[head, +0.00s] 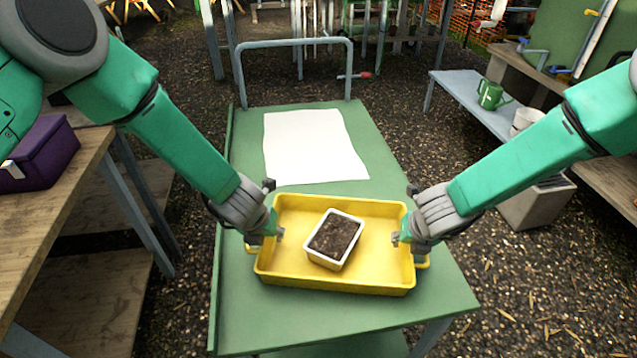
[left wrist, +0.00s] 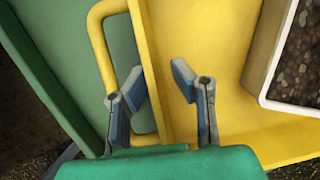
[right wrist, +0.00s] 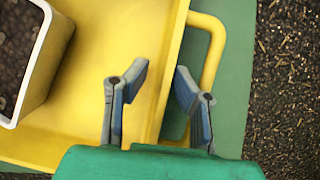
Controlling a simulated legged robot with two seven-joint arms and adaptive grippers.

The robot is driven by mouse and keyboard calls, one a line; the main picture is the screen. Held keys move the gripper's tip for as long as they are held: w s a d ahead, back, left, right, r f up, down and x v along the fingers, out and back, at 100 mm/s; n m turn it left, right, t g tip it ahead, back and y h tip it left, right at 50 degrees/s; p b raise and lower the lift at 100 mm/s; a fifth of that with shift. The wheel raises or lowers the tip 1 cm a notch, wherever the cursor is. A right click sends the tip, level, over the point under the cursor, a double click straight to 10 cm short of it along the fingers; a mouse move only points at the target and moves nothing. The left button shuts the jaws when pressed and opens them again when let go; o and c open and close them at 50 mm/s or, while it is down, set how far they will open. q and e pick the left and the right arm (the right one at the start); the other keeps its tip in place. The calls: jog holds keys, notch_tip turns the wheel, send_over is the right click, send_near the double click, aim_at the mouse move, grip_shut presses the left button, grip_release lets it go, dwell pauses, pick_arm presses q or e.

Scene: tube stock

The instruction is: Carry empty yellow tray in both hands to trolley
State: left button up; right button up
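The yellow tray (head: 374,222) rests on the near part of a green-topped trolley (head: 300,325). It is not empty: a white rectangular pot (head: 333,239) of dark soil stands in its middle. My left gripper (head: 266,236) is at the tray's left end. In the left wrist view its fingers are apart, on either side of the end wall, beside the yellow loop handle (left wrist: 98,45). My right gripper (head: 408,244) is at the right end. In the right wrist view its fingers are also apart, across the wall beside the other handle (right wrist: 217,50).
A white sheet (head: 312,147) lies on the trolley behind the tray; a grey rail (head: 293,42) rises at its far end. A wooden bench with a purple box (head: 42,155) stands left. A grey bench with a green watering can (head: 490,94) stands right.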

pick_arm(q)
jog(key=o, duration=0.7)
jog(key=shift+a, duration=0.25)
pick_arm(e)
jog(key=shift+d+f, duration=0.1)
jog(key=shift+d, duration=0.15)
pick_arm(q)
jog(key=shift+a, duration=0.15)
pick_arm(e)
jog(key=shift+d, duration=0.1)
pick_arm(q)
jog(key=v, duration=0.8)
jog(key=shift+d, duration=0.3)
pick_arm(e)
jog(key=shift+a, duration=0.2)
pick_arm(q)
jog(key=shift+f, duration=0.1)
